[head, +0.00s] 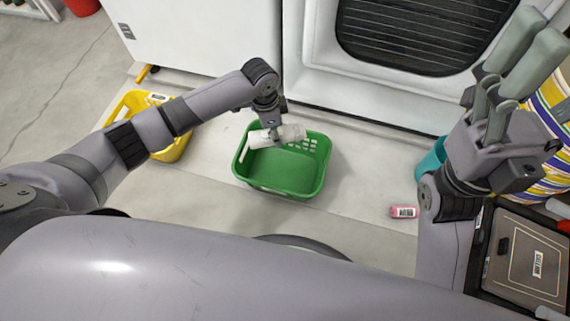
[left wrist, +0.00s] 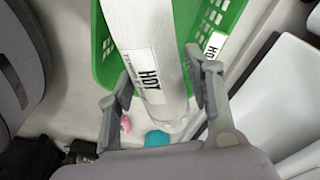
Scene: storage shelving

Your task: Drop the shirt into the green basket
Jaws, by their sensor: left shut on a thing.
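The shirt shows as a white rolled bundle (head: 278,136) in the head view. In the left wrist view it is a long white shape (left wrist: 155,50) with a black-lettered label. My left gripper (head: 274,126) is shut on it and holds it over the back left part of the green basket (head: 318,165). The basket stands on the floor, and its visible inside is empty. Its green wall (left wrist: 103,50) also shows in the left wrist view. My right gripper (head: 532,48) is raised at the right, fingers pointing up, open and empty.
A yellow basket (head: 176,148) stands left of the green one, partly behind my left arm. A pink labelled item (head: 403,212) lies on the floor to the right. A teal container (head: 432,160) and a striped bin (head: 552,135) stand farther right. White appliances (head: 200,35) line the back.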

